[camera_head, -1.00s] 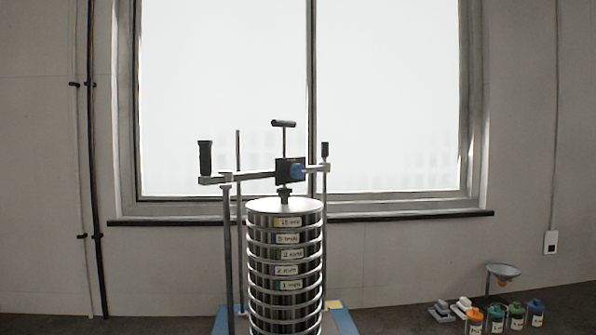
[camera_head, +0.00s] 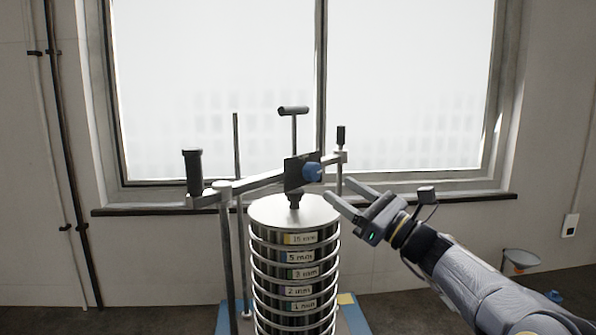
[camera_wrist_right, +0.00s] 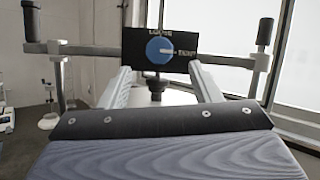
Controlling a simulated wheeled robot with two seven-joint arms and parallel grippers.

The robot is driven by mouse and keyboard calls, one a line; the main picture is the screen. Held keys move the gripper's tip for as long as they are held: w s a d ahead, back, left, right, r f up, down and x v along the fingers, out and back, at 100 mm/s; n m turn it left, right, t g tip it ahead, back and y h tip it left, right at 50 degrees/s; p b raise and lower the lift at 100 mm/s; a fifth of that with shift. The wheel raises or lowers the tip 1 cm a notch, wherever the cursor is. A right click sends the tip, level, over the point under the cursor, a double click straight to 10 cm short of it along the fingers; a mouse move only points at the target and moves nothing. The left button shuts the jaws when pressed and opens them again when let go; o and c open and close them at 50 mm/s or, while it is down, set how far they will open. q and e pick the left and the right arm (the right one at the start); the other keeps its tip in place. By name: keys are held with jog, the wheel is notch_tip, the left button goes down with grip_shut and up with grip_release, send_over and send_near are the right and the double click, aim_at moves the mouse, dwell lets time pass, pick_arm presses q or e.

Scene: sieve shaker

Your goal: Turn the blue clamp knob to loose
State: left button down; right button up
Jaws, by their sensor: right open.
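The blue clamp knob (camera_head: 312,172) sits on a black plate (camera_head: 292,174) on the crossbar above the sieve stack (camera_head: 293,213). In the right wrist view the knob (camera_wrist_right: 159,50) faces me, and its white pointer line points right, at the blurred label that seems to read TIGHT. Another blurred label, seemingly LOOSE, is above the knob. My right gripper (camera_head: 338,189) is open and empty, just right of and slightly below the knob. In the wrist view its fingers (camera_wrist_right: 159,68) lie left and right below the knob, apart from it. My left gripper is not in view.
The crossbar (camera_head: 262,180) has a black upright handle (camera_head: 193,172) at left and a smaller one (camera_head: 341,136) at right. A T-handle (camera_head: 293,110) rises above the plate. A vertical rod (camera_head: 238,150) stands behind.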

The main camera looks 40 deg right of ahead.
aim_at(317, 174)
jog(key=p+x, duration=0.2)
jog(key=x, duration=0.3)
jog(key=shift+w+a+r, duration=0.1)
jog(key=shift+w+r, duration=0.05)
jog(key=shift+w, duration=0.05)
jog(key=shift+w+a+r, duration=0.15)
jog(key=shift+w+a, duration=0.05)
jog(key=shift+w, duration=0.45)
